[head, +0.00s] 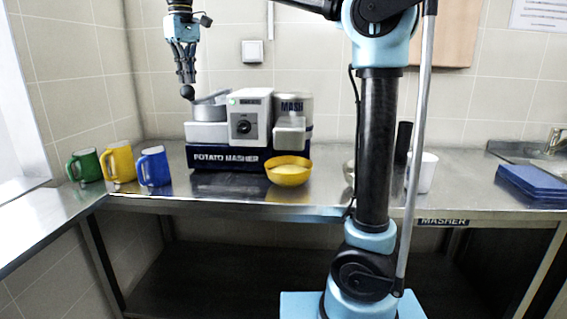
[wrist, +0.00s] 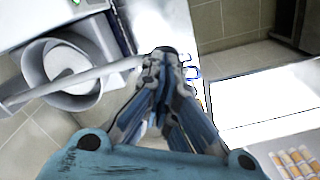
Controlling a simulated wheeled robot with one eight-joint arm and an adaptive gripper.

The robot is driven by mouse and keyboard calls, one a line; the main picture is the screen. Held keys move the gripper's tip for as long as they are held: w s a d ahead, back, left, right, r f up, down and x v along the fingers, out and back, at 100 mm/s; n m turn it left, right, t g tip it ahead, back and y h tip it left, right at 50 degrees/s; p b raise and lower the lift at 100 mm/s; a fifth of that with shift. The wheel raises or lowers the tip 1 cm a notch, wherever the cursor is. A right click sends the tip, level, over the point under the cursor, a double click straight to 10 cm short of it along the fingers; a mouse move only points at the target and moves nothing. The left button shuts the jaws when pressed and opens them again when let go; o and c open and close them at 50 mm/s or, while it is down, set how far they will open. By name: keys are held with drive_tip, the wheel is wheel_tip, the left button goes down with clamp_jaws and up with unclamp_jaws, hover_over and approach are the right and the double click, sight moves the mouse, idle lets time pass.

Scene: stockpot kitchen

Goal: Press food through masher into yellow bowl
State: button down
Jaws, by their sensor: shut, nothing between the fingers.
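The potato masher (head: 249,115) stands on the steel counter, with a dark base lettered POTATO MASHER. A grey round hopper (wrist: 45,88) shows at the upper left of the wrist view, with a pale bar (wrist: 112,69) across it. The yellow bowl (head: 288,178) stands at the masher's front right and holds pale yellow food (head: 289,168). My gripper (head: 187,93) is shut and empty, pointing down just above the masher's left end. In the wrist view my gripper's fingertips (wrist: 165,52) lie close to the bar's right end; I cannot tell whether they touch.
Green (head: 84,167), yellow (head: 119,163) and blue (head: 154,167) mugs stand left of the masher. A black cylinder (head: 403,142), a white cup (head: 427,172) and blue trays (head: 532,181) are at the right.

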drive_tip(key=shift+r, duration=3.1)
